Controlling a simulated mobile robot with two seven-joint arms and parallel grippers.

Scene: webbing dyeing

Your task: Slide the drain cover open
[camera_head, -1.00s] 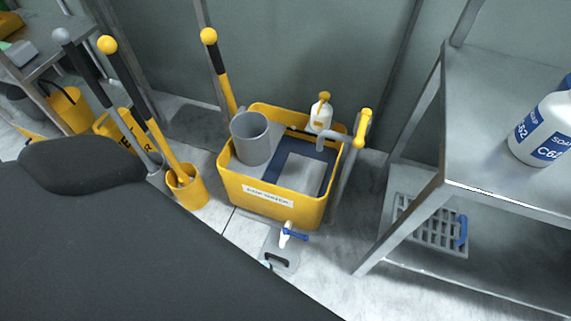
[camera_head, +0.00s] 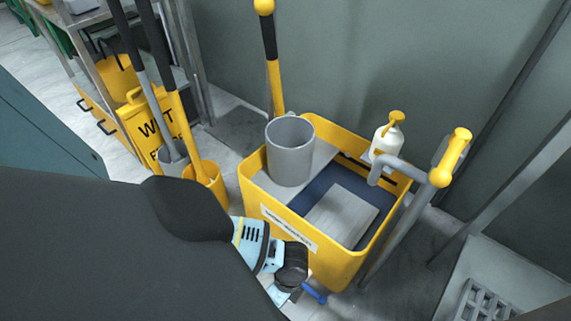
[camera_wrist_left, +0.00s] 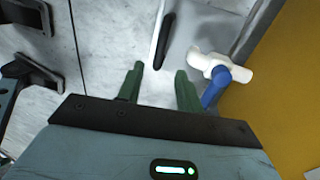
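The drain cover appears to be a grey floor plate (camera_wrist_left: 203,32) with a black bar handle (camera_wrist_left: 165,42), at the top of the left wrist view. In the head view my left arm hides it. My left gripper (camera_wrist_left: 159,87) has its two green fingers spread apart with nothing between them. The black handle lies just beyond the fingertips, roughly in line with the gap and apart from them. In the head view my left wrist (camera_head: 270,255) is low in front of the yellow tub; its fingers cannot be made out. My right gripper is not in view.
A grate (camera_head: 483,302) lies at lower right. Pale floor lies left of the fingers.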

